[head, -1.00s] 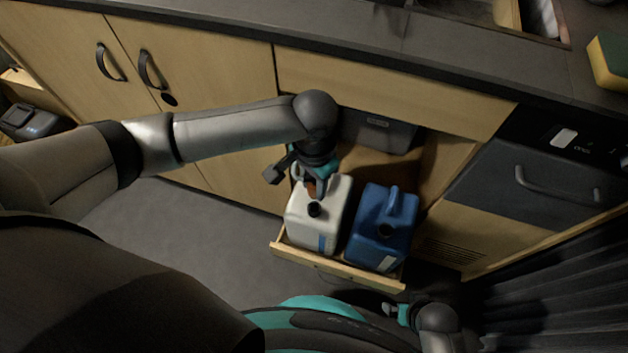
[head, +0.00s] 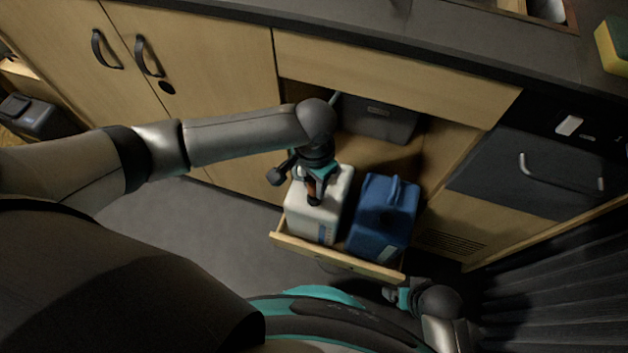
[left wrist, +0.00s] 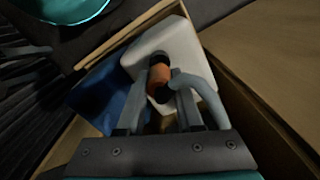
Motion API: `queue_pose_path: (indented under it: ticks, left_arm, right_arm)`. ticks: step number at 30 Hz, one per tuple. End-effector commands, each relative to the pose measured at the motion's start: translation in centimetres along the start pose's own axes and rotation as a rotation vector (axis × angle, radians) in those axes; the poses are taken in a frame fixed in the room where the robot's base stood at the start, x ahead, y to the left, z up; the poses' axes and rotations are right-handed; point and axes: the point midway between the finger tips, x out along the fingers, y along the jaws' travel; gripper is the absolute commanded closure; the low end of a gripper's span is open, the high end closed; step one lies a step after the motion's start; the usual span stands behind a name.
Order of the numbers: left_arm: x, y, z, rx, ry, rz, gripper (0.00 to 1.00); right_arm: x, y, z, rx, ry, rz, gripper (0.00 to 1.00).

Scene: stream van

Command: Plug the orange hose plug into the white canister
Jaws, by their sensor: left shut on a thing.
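The white canister (head: 311,219) stands in the pulled-out drawer, left of the blue canister. My left gripper (head: 312,198) is over the white canister's top. In the left wrist view its two fingers (left wrist: 158,100) are shut on the orange hose plug (left wrist: 158,76), which lies over the top of the white canister (left wrist: 172,45). The plug's end is at the dark opening there; I cannot tell whether it is seated in it. The opening is mostly hidden by the plug and gripper in the head view. My right gripper (head: 395,297) is low, beyond the drawer's front right corner; its jaws are unclear.
The blue canister (head: 384,215) stands close beside the white one in the wooden drawer (head: 335,262). A grey box (head: 378,118) sits in the cabinet behind. The counter edge runs above, and a dark oven-like unit (head: 540,180) is on the right. The floor at left is clear.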

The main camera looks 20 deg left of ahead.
Motion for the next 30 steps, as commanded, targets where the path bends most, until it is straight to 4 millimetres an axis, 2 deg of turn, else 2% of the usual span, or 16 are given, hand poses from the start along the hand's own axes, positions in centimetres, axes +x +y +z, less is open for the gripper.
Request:
queue_pose_path:
  ticks: [12, 30]
  left_arm:
    - [0.1, 0.0, 0.0, 0.000, 0.000, 0.000, 1.00]
    - [1.4, 0.1, 0.0, 0.000, 0.000, 0.001, 1.00]
  right_arm:
    - [0.0, 0.0, 0.0, 0.001, 0.000, -0.001, 0.00]
    - [0.3, 0.0, 0.0, 0.000, 0.000, 0.000, 0.00]
